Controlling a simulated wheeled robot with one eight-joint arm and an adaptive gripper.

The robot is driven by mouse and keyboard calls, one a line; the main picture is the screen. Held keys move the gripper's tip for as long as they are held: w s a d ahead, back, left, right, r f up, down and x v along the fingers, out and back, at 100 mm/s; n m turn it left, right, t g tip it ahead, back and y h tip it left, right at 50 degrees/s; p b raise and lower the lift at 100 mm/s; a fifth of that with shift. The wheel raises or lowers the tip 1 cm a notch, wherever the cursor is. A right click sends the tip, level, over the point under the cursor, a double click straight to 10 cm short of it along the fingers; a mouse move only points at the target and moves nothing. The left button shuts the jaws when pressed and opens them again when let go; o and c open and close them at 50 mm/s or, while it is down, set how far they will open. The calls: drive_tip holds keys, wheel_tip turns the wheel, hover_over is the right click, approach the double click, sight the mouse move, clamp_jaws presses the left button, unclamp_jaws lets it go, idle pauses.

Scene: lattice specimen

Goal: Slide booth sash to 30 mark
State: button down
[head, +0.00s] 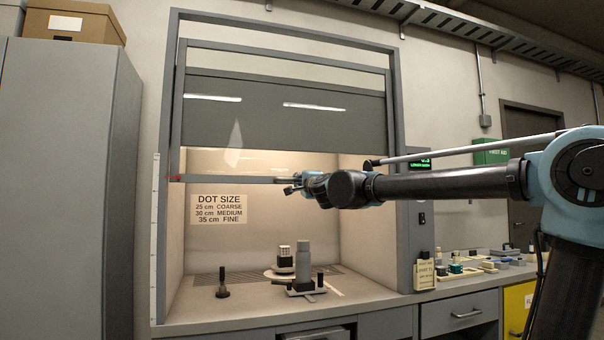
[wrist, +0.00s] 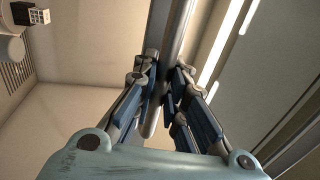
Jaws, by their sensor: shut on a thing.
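The booth sash (head: 235,180) is a clear pane with a grey bottom rail, standing partly raised across the booth opening. My gripper (head: 290,184) is at the right part of this rail. In the wrist view my gripper (wrist: 162,80) has its blue-padded fingers closed around a grey rounded handle bar (wrist: 176,35). A red pointer (head: 173,178) sits at the rail's left end, beside a white vertical scale (head: 155,235) on the left post. The scale's numbers are too small to read. A sign (head: 218,209) lists dot sizes: 25 cm coarse, 30 cm medium, 35 cm fine.
A tall grey cabinet (head: 70,190) stands at left.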

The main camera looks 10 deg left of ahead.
wheel_tip(320, 180, down, 15)
idle(0.3)
drive_tip(key=shift+r, duration=0.1)
drive_tip(key=c, duration=1.6)
unclamp_jaws()
drive_tip(key=shift+s, duration=0.1)
drive_tip(key=v, duration=1.2)
drive_tip(key=shift+d, duration=0.15)
